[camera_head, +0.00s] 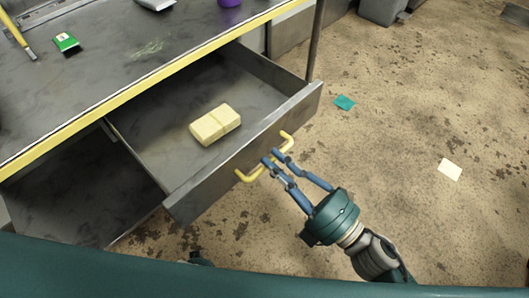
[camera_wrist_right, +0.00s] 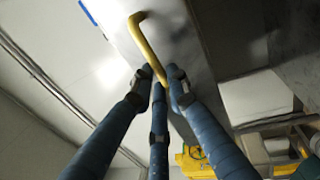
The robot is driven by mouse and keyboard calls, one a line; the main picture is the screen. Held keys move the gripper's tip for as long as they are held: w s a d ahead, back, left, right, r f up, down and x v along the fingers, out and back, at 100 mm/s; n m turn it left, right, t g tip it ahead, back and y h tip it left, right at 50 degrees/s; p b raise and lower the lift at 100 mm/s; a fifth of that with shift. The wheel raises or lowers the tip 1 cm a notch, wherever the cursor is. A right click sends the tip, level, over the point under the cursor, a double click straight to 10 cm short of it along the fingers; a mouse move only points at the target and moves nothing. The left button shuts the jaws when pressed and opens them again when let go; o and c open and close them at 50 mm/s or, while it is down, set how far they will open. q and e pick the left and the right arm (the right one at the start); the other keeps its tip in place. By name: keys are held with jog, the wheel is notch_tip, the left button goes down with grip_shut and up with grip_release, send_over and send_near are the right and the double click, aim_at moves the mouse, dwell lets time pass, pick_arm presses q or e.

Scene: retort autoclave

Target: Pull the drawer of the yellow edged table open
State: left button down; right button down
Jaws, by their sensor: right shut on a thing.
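The yellow edged table (camera_head: 140,85) fills the upper left of the head view. Its grey drawer (camera_head: 170,125) is pulled well out, with its inside showing. A pale yellow block (camera_head: 215,124) lies in the drawer. A yellow bar handle (camera_head: 248,177) sits on the drawer front; it also shows in the right wrist view (camera_wrist_right: 146,44). My right gripper (camera_head: 272,158) is shut on the handle near its middle. In the right wrist view its blue fingers (camera_wrist_right: 160,78) meet at the handle. My left gripper is not in view.
On the tabletop lie a green packet (camera_head: 66,42), a yellow-handled tool (camera_head: 17,36) and a purple thing (camera_head: 230,2). A teal sheet (camera_head: 344,102) and a cream sheet (camera_head: 450,169) lie on the stained floor. The floor at right is mostly clear. A table leg (camera_head: 316,45) stands behind the drawer.

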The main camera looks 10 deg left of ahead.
jog(key=shift+s+d+f, duration=0.1)
jog(key=shift+s+d, duration=0.15)
jog(key=shift+d, duration=0.05)
jog(key=c, duration=1.7)
grip_release()
jog(key=v, duration=1.2)
